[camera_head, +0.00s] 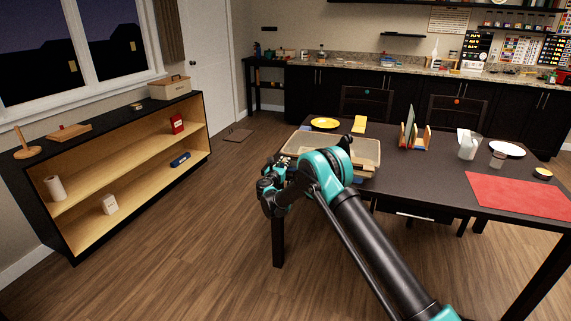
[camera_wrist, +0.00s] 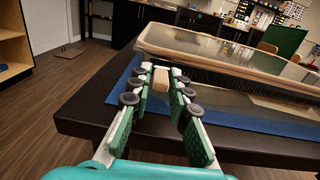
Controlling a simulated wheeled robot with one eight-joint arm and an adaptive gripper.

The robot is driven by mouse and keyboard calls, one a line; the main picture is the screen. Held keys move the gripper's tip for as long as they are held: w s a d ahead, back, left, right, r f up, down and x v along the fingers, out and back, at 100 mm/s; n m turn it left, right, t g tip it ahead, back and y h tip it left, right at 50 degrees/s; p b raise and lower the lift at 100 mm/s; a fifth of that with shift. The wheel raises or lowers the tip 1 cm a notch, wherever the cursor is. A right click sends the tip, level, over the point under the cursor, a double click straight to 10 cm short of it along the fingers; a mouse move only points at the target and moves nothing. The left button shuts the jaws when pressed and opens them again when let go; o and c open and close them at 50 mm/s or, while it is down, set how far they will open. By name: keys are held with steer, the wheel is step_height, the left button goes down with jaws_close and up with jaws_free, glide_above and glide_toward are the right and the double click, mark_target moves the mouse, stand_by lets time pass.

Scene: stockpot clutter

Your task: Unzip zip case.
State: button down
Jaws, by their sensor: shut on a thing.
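The zip case (camera_wrist: 235,48) lies on the near left corner of the dark table, with a clear top panel framed in beige. It also shows in the head view (camera_head: 370,152), partly hidden behind my arm. A dark toothed strip, apparently the zip (camera_wrist: 245,77), runs along its side, above a blue lower part (camera_wrist: 255,122). My gripper (camera_wrist: 160,84) is at the case's left end, shut on a small beige zip pull (camera_wrist: 161,77). In the head view my gripper (camera_head: 270,185) is at the table's left edge; its fingertips are hard to make out there.
The table (camera_head: 430,178) also holds a yellow plate (camera_head: 325,122), a rack with a green board (camera_head: 410,128), a white pitcher (camera_head: 467,145) and a red mat (camera_head: 520,195). A low shelf (camera_head: 130,165) stands at the left. The floor between is mostly clear.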

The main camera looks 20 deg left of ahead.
steer(key=c, duration=1.5)
jaws_free()
steer(key=shift+c, duration=0.2)
steer(key=shift+s, duration=0.1)
steer(key=s, duration=1.1)
steer(key=shift+s, duration=0.35)
